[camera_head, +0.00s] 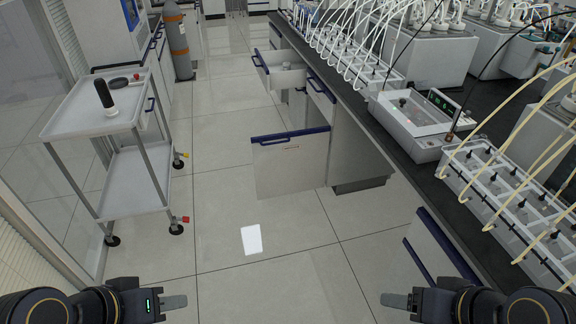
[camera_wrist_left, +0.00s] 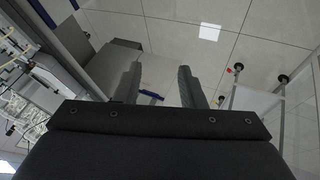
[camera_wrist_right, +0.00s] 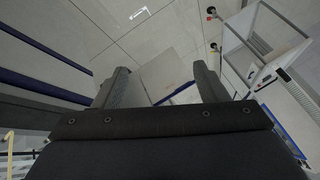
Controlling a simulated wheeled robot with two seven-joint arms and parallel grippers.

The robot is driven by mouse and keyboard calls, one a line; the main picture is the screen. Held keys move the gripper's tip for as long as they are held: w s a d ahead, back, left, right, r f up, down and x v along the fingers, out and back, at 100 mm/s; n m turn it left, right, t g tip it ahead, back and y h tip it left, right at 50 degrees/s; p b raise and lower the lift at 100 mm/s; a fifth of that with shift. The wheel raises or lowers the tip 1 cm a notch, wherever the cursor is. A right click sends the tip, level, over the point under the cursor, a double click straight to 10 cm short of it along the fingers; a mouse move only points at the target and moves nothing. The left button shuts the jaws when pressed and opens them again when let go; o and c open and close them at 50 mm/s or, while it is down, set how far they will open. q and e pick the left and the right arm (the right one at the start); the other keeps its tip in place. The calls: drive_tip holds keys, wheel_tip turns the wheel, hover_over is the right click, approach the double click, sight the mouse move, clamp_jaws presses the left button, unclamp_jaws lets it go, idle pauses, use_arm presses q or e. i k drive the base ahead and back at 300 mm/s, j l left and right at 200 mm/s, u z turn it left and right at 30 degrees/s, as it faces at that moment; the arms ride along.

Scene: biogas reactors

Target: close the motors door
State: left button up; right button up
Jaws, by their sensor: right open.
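A white cabinet door (camera_head: 290,170) with a blue handle bar and a small label stands swung open from the right-hand bench, jutting left into the aisle. The label is too small to read, but this appears to be the motors door. In the right wrist view a pale panel with a blue bar (camera_wrist_right: 178,92) shows between the fingers, apparently this door. My left gripper (camera_head: 180,302) is open and empty at the bottom left, well short of the door. My right gripper (camera_head: 388,300) is open and empty at the bottom right, also apart from it.
An open drawer (camera_head: 285,76) juts out beyond the door. A white trolley (camera_head: 93,108) with a dark bottle stands left, a gas cylinder (camera_head: 178,45) behind. The black-topped bench (camera_head: 405,165) with reactors runs along the right. The tiled floor between is clear.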

sight(287, 163)
drive_tip(key=i+j, duration=0.1)
drive_tip(key=i, duration=1.1)
drive_tip(key=i+j, duration=0.15)
drive_tip(key=i, duration=1)
